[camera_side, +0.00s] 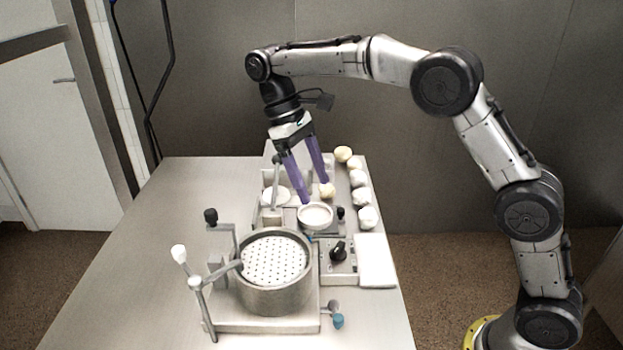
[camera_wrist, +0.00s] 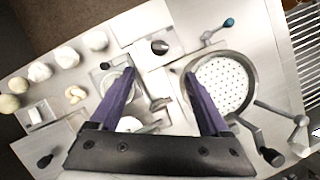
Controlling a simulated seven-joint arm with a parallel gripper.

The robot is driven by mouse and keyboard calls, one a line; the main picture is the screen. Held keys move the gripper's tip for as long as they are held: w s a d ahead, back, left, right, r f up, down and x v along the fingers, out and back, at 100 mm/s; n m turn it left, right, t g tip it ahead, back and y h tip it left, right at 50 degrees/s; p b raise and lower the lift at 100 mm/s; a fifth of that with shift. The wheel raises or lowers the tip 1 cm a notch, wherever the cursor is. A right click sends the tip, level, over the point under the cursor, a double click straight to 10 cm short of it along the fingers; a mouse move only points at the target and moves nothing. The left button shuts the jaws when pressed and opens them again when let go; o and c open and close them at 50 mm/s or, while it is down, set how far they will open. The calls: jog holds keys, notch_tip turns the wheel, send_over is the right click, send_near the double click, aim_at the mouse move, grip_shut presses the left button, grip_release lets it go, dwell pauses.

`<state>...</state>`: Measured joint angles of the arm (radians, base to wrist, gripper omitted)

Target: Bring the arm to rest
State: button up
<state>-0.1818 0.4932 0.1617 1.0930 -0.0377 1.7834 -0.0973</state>
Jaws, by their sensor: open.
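My gripper (camera_side: 316,193) has two purple fingers and points down above the back part of the bench. It is open, and I see nothing between its fingers. In the wrist view my gripper (camera_wrist: 160,78) shows its fingers spread wide, over the fixtures between a small round dish (camera_wrist: 118,82) and the perforated basket. The small dish also shows in the side view (camera_side: 315,216), just below the fingertips. The perforated basket (camera_side: 274,260) sits in a round metal pot near the front; it also shows in the wrist view (camera_wrist: 222,84).
Several pale round balls (camera_side: 360,196) line the bench's right edge. A lever with a white knob (camera_side: 179,253) and a post with a black knob (camera_side: 210,216) stand beside the pot. A white square pad (camera_side: 376,262) lies at the right. The bench's left side (camera_side: 150,240) is clear.

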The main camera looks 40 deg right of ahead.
jog(key=shift+d, duration=0.1)
jog(key=s+d+r+m+t, duration=0.1)
jog(key=s+d+r+t, duration=0.35)
jog(key=s+r, duration=0.8)
jog(key=s+d+f+m+t+y, duration=0.1)
jog(key=s+f+t, duration=0.4)
jog(key=s+f, duration=0.7)
jog(key=shift+s+d+m, duration=0.6)
jog(key=shift+s+d, duration=0.05)
jog(key=shift+s, duration=0.1)
